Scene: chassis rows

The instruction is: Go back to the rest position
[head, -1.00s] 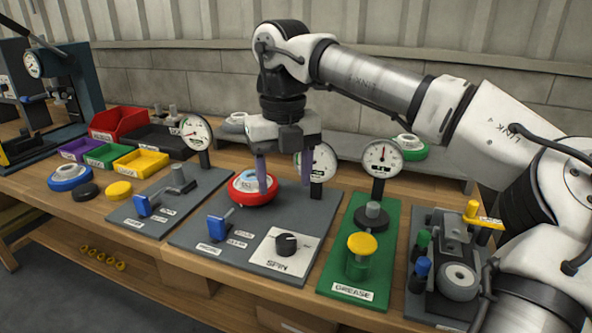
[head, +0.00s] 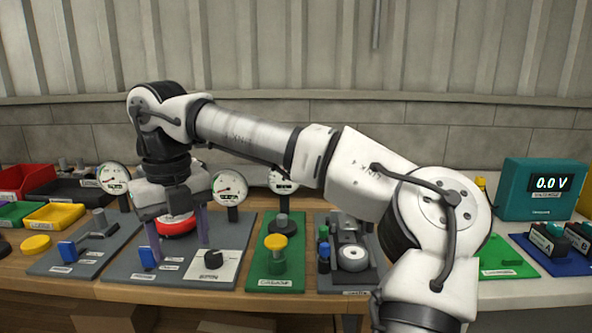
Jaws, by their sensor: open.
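My gripper (head: 181,252) is open and empty at the left of the head view. Its two purple fingers point down over the grey station board (head: 128,284) with the spin knob. A red round part (head: 177,225) sits on that board behind the fingers and shows between them. The left fingertip overlaps the blue lever (head: 148,257) in the picture; I cannot tell whether they touch. My arm reaches across the view from the lower right.
A green grease board (head: 263,284) and a grey fixture board (head: 340,282) stand right of the gripper. A dial gauge (head: 230,187) rises just behind it. Coloured bins (head: 55,216) lie at left. A teal voltage meter (head: 541,190) stands at far right.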

